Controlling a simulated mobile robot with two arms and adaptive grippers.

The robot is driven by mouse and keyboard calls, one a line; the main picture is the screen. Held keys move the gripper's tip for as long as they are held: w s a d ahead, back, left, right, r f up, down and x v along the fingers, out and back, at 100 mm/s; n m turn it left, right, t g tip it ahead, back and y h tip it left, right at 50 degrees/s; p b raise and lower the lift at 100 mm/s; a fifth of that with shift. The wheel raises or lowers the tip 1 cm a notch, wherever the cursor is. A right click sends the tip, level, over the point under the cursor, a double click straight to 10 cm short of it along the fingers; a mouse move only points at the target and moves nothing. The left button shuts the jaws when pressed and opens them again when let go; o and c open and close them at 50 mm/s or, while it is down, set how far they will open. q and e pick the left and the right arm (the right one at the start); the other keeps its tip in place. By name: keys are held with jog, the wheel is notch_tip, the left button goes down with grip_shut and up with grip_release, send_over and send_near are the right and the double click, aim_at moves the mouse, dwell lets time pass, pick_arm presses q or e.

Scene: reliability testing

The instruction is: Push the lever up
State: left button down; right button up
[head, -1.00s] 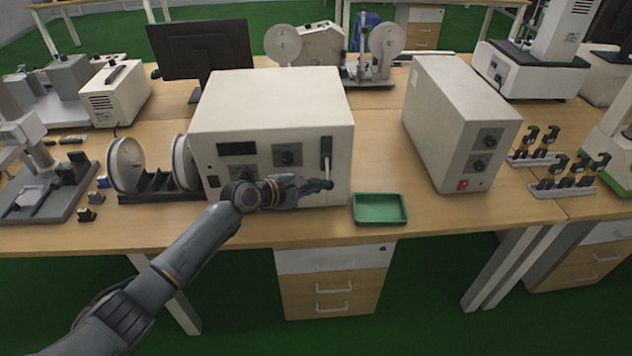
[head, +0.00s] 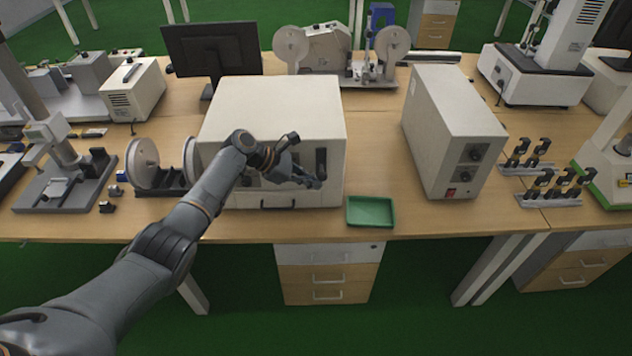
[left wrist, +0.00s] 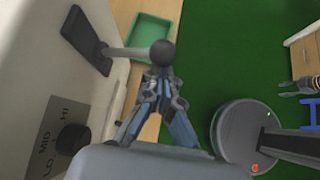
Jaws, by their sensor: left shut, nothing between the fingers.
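The lever is a pale rod with a black ball knob (left wrist: 162,52). It sticks out of a black slot plate (left wrist: 88,40) on the front of the white instrument box (head: 272,103). In the head view the slot plate (head: 321,160) is at the right of the box front, and my gripper hides most of the lever. My left gripper (head: 315,183) is shut and empty, in front of the slot. In the left wrist view its fingertips (left wrist: 160,80) are close to the knob; I cannot tell whether they touch. A small dark part (left wrist: 302,88) at the right edge may be my right gripper.
A green tray (head: 370,212) sits on the table just right of the box. A second white box (head: 450,130) with knobs stands further right. A reel holder (head: 145,163) stands to the left. The table front between tray and second box is clear.

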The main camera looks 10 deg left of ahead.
pick_arm(q)
jog(key=shift+w+a+r+n+g+h+b, duration=0.15)
jog(key=shift+w+r+n+g+b, duration=0.1)
jog(key=shift+r+n+g+b, duration=0.25)
jog(key=shift+w+a+r+n+g+h+b, duration=0.15)
jog(key=shift+w+r+n+g+b, duration=0.15)
jog(key=shift+r+g+b, duration=0.4)
pick_arm(e)
jog(key=shift+a+f, duration=0.35)
jog(key=shift+f, duration=0.25)
jog(key=shift+a+f, duration=0.3)
jog(key=shift+f, duration=0.25)
pick_arm(q)
jog(key=shift+r, duration=0.15)
